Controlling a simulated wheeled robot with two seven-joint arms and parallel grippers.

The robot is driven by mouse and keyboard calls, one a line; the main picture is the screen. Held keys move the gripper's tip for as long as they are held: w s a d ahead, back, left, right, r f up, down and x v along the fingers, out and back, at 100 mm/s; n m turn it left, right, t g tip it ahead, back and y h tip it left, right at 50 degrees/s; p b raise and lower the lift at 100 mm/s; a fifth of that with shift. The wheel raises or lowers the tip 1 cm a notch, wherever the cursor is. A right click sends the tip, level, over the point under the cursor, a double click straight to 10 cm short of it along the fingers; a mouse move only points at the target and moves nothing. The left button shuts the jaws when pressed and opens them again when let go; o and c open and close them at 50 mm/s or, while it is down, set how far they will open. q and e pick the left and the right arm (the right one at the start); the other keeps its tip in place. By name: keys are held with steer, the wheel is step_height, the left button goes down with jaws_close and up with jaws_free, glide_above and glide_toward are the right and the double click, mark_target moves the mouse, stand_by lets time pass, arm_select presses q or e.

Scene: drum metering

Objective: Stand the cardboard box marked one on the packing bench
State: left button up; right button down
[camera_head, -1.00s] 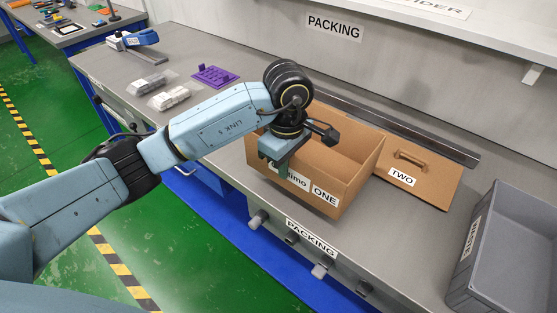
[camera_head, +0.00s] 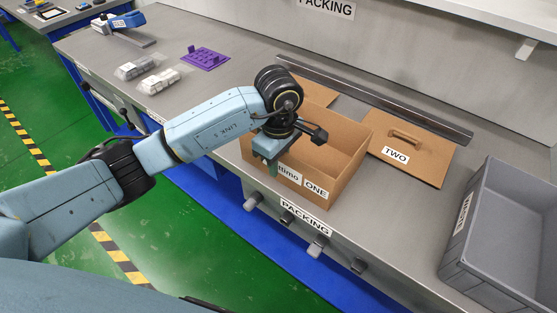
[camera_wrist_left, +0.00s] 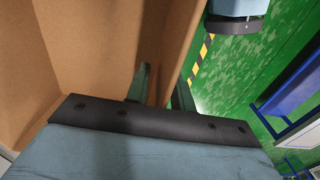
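The open cardboard box marked ONE (camera_head: 343,175) is upright at the front part of the packing bench (camera_head: 385,235). It looks set on the bench top, though I cannot tell whether its whole base touches. My left gripper (camera_head: 271,168) points down at the box's front wall, left of the ONE label. The inside that shows is empty. My right gripper is in no view.
A brown lid marked TWO (camera_head: 425,150) lies right of the box; another flat brown piece (camera_head: 313,91) lies behind it. A grey crate (camera_head: 470,200) stands at right. A dark rail (camera_head: 375,97) runs behind. Wrapped packs (camera_head: 160,80) and a purple rack (camera_head: 204,58) lie left.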

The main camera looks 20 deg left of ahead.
arm_select(q)
steer(key=shift+r, duration=0.15)
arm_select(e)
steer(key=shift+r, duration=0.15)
arm_select(q)
steer(key=shift+r, duration=0.3)
step_height(320, 180, up, 12)
steer(key=shift+f, duration=0.25)
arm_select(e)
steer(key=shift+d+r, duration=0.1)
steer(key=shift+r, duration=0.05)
